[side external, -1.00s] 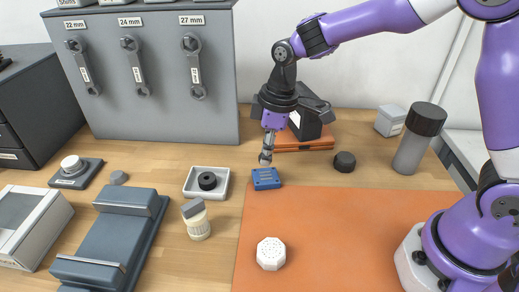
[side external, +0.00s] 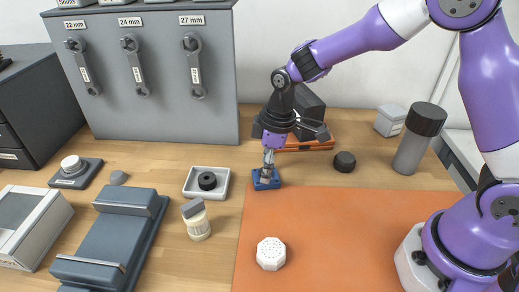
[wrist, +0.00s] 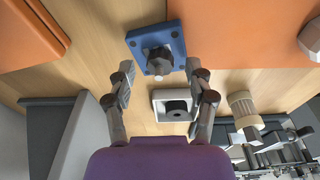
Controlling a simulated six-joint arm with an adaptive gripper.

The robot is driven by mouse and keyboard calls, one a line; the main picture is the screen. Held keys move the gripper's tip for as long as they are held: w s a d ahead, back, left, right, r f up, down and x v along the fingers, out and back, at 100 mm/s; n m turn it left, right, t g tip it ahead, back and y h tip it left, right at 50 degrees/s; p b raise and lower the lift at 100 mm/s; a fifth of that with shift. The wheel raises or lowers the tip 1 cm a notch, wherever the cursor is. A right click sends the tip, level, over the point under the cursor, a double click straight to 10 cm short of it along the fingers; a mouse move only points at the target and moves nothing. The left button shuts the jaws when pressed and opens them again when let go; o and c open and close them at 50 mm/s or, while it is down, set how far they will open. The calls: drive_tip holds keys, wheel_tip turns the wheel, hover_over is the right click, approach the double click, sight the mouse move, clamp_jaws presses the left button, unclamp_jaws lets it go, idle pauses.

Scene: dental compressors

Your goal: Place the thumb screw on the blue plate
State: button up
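The blue plate (side external: 277,184) lies flat on the wooden table by the back left corner of the orange mat. It also shows in the wrist view (wrist: 134,41). A dark grey thumb screw (wrist: 158,60) appears on the plate in the wrist view, near its middle. My gripper (wrist: 160,67) is above the plate, its fingers apart on either side of the screw with visible gaps. In the side view my gripper (side external: 267,174) points down at the plate and hides most of its top. Whether the screw is fully seated is hidden.
A white tray (side external: 190,190) holding a black ring (side external: 207,181) is left of the plate. A black knob (side external: 345,162) stands to the right. A dark block on an orange base (side external: 320,143) is behind. The orange mat (side external: 340,225) is mostly clear.

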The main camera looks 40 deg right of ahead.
drive_tip(key=shift+r, duration=0.1)
wheel_tip(320, 180, up, 12)
drive_tip(key=s+d, duration=0.1)
drive_tip(key=s, duration=0.1)
drive_tip(key=s+d+r+m+t, duration=0.1)
drive_tip(key=s+d+m+t, duration=0.1)
drive_tip(key=s, duration=0.4)
drive_tip(key=s+d+r+m+t+h, duration=0.1)
drive_tip(key=s+d+m+t, duration=0.1)
drive_tip(key=s+d+m, duration=0.2)
drive_tip(key=s+m, duration=0.3)
drive_tip(key=shift+d+r, duration=0.15)
drive_tip(key=shift+r, duration=0.2)
idle(0.5)
